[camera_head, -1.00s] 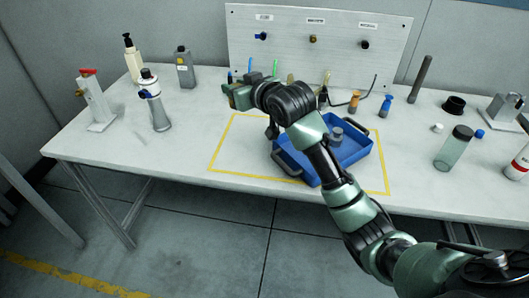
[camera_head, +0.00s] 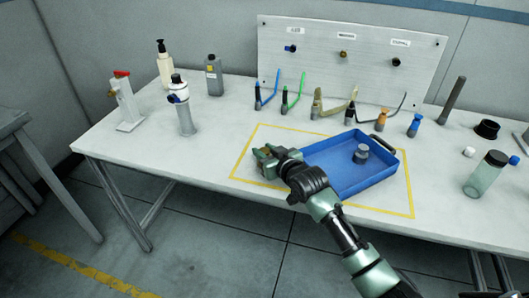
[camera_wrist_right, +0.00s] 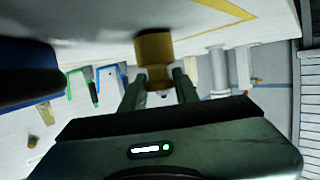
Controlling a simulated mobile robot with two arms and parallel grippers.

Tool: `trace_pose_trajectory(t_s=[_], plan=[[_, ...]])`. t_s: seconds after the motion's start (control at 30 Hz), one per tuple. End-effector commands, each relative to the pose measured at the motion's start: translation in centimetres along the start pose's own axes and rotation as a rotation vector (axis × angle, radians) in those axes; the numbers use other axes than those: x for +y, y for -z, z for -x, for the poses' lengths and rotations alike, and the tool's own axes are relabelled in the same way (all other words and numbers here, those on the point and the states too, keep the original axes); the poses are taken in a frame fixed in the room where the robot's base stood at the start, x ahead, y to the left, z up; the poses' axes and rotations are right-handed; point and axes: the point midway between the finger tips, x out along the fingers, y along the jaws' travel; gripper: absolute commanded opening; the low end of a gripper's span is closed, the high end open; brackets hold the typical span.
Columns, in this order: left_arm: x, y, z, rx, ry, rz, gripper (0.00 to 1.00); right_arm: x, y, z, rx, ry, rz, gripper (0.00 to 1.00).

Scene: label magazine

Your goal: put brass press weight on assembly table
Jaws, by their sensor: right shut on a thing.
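My right gripper (camera_head: 266,160) is at the left edge of the blue tray, over the yellow-outlined area of the assembly table (camera_head: 215,145). In the right wrist view its two fingers (camera_wrist_right: 158,88) are closed around the narrow neck of the brass press weight (camera_wrist_right: 154,46). The weight's wide brass cylinder points away from the palm, against the white table top. I cannot tell whether it touches the table. In the head view my gripper hides the weight. My left gripper is in neither view.
The blue tray (camera_head: 348,181) holds a small grey weight (camera_head: 361,154). A white-grey bottle (camera_head: 184,110) and a red-topped stand (camera_head: 126,104) are at the left. Coloured tools line the back below a grey panel (camera_head: 350,60). The table between bottle and yellow line is clear.

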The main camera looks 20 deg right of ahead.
Motion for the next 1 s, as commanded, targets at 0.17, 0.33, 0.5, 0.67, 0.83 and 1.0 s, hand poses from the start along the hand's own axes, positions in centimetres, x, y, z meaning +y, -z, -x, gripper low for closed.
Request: trace_pose_trajectory(t_s=[0.17,0.33,0.5,0.67,0.83,1.0], plan=[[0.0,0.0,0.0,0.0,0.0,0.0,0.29,0.0,-0.1,-0.1,0.005,0.0,0.001,0.0],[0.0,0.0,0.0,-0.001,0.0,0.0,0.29,0.0,-0.2,-0.1,0.005,0.0,0.0,0.0],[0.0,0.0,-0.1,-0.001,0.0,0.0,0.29,0.0,-0.5,-0.2,0.001,0.0,0.0,0.52],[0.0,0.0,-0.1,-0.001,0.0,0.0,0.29,0.0,-0.5,-0.2,0.001,0.0,0.0,0.52],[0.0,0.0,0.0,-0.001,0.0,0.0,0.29,0.0,-0.3,-0.1,0.002,0.0,0.0,0.52],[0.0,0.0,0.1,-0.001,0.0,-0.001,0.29,0.0,-0.3,1.3,0.002,0.001,0.0,0.52]])
